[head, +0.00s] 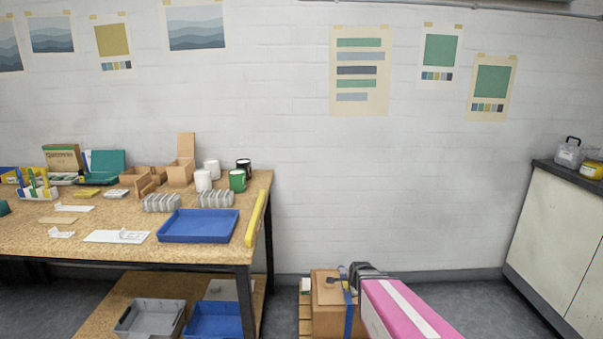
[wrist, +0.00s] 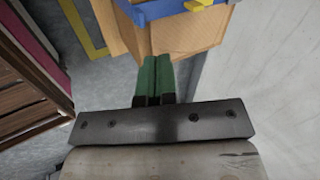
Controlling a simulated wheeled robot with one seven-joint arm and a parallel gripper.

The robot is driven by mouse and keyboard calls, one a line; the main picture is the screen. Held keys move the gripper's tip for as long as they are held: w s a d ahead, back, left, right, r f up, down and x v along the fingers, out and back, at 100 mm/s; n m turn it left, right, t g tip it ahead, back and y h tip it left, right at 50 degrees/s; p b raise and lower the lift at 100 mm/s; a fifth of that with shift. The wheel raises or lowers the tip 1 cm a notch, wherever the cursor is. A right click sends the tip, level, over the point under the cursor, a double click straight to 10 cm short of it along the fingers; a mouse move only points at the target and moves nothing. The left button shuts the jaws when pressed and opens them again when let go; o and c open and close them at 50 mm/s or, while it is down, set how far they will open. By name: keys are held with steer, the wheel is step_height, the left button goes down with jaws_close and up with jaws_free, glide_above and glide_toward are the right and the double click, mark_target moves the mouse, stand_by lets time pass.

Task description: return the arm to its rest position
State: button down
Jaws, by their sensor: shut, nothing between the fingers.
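My gripper (wrist: 156,62) shows in the wrist view with its two green fingers side by side, shut and empty. A dark plate with screws lies across their base. Beyond the fingertips is a tan box-like thing (wrist: 185,38) with a blue band along its top; I cannot tell whether the fingers touch it.
In the head view a workbench (head: 30,235) at left holds a blue tray (head: 198,226), cups and boxes. A white cabinet (head: 555,235) stands at right. The wrist view shows wooden slats (wrist: 25,95) at left.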

steer(key=s+a+r+n+g, duration=0.1)
steer(key=s+r+n+g, duration=0.4)
steer(key=s+r+n, duration=0.4)
steer(key=shift+s+a+n+g, duration=0.3)
steer(key=shift+s+n, duration=1.75)
steer(key=shift+n, duration=1.55)
